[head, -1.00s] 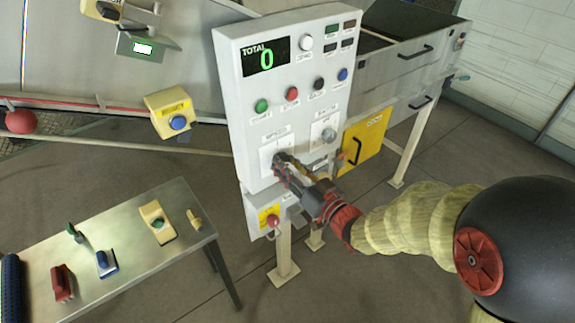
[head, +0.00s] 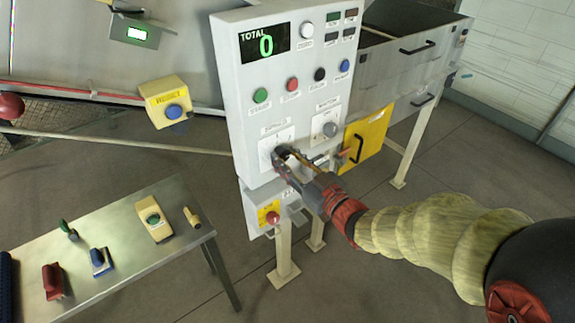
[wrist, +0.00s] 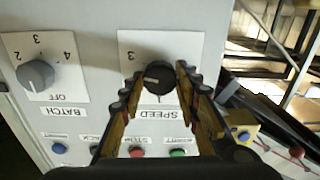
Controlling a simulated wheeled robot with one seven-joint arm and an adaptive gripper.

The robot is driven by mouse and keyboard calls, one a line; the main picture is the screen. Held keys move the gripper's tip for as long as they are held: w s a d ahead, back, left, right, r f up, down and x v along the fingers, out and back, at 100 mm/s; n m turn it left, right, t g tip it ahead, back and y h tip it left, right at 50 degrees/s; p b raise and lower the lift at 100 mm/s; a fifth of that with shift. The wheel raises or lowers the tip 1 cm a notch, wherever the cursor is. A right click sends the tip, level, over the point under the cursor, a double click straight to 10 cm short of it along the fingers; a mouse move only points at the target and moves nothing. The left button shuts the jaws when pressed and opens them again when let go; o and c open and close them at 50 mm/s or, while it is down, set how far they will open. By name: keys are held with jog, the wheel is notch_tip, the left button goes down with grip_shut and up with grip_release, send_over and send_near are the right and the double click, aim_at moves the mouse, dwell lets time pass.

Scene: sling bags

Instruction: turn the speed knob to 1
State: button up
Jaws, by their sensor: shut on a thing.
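The speed knob (wrist: 155,80) is a black round knob on a white plate (wrist: 200,48) marked SPEED, with a 3 and a 1 visible in the wrist view. A pale mark on the knob points roughly left in that view, between those numbers. My gripper (wrist: 160,76) has a finger on each side of the knob and is shut on it. In the head view my gripper (head: 279,155) is at the lower left plate (head: 270,140) of the control panel (head: 236,110), where it hides most of the knob.
A grey batch knob (wrist: 36,75) sits beside the speed plate. Coloured buttons and a display (head: 265,46) reading 0 are higher on the panel. A yellow box with a red button (head: 272,218) is just below. A metal table (head: 130,270) with tools stands left.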

jog(key=n+b, duration=0.4)
jog(key=shift+f+n+b, duration=0.2)
jog(key=shift+n+b, duration=0.1)
jog(key=n+b, duration=0.3)
jog(key=n, duration=0.1)
jog(key=shift+r+n, duration=0.1)
jog(key=shift+n, duration=0.2)
jog(key=n, duration=0.5)
jog(key=shift+r, duration=0.1)
jog(key=n, duration=0.5)
jog(key=shift+n, duration=0.4)
jog(key=o, duration=1.1)
jog(key=shift+c, duration=0.2)
jog(key=shift+o, duration=0.4)
